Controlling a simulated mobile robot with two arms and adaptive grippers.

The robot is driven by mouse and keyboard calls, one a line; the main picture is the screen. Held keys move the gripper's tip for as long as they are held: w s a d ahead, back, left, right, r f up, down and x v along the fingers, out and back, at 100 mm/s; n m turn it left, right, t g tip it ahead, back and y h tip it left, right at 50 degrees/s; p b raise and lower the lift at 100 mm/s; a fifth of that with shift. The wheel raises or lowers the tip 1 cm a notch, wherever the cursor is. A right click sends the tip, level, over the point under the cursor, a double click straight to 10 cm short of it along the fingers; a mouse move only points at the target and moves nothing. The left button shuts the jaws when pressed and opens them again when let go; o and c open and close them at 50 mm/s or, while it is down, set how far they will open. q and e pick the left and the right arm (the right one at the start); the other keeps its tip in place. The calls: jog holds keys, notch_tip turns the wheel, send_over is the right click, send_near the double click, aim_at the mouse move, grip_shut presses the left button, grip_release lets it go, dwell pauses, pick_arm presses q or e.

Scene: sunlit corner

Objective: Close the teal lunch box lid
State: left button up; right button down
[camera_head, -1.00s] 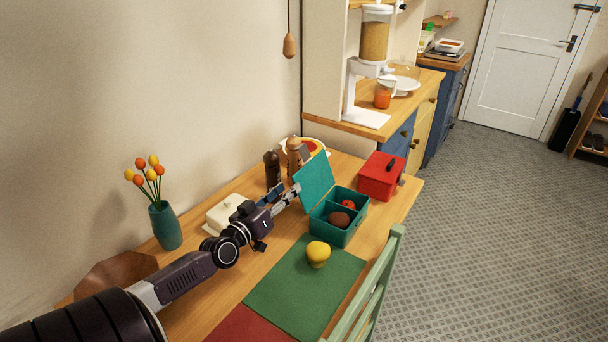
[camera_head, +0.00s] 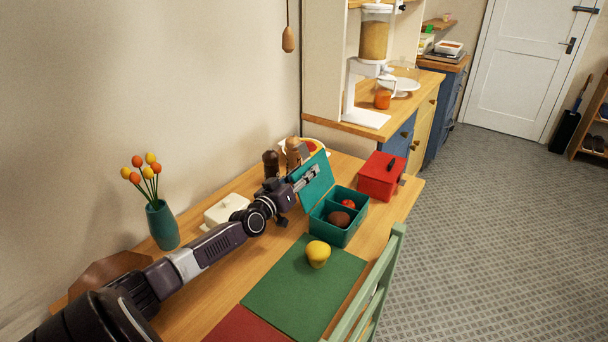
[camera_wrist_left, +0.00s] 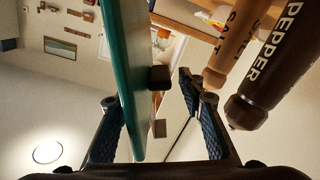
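The teal lunch box (camera_head: 350,237) stands on the table with its lid (camera_head: 320,188) raised, tilted up on the side towards my left arm. A red item (camera_head: 348,204) and a brown item (camera_head: 339,219) lie in its compartments. My left gripper (camera_head: 314,171) is at the upper part of the lid and overlaps it in the head view. In the left wrist view the fingers are spread, and the teal lid (camera_wrist_left: 128,70) stands edge-on between them, close to the left finger. Whether a finger touches it I cannot tell. My right gripper is not in view.
A red box (camera_head: 378,178) stands just beyond the lunch box. Salt and pepper mills (camera_head: 271,164) stand behind my gripper. A white butter dish (camera_head: 226,209) and a vase (camera_head: 163,225) are nearer.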

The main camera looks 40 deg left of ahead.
aim_at(313, 182)
pick_arm(q)
jog(key=shift+c, duration=0.2)
grip_shut()
dwell(0.3)
jog(key=shift+d+r+m+p, duration=0.5)
jog(key=shift+m+p, duration=0.2)
jog(key=shift+p, duration=0.65)
jog(key=m+p, duration=0.1)
jog(key=d+p, duration=0.1)
jog(key=p, duration=0.1)
jog(key=d+m+p, duration=0.1)
jog(key=shift+w+d+r+m, duration=0.1)
jog(key=shift+w+r+m, duration=0.2)
jog(key=shift+r, duration=0.1)
jog(key=shift+d+m+p, duration=0.75)
jog(key=shift+m+p, duration=0.25)
jog(key=shift+p, duration=0.05)
jog(key=shift+w+d+m+p, duration=0.15)
jog(key=shift+d+m+p, duration=0.35)
jog(key=shift+m, duration=0.1)
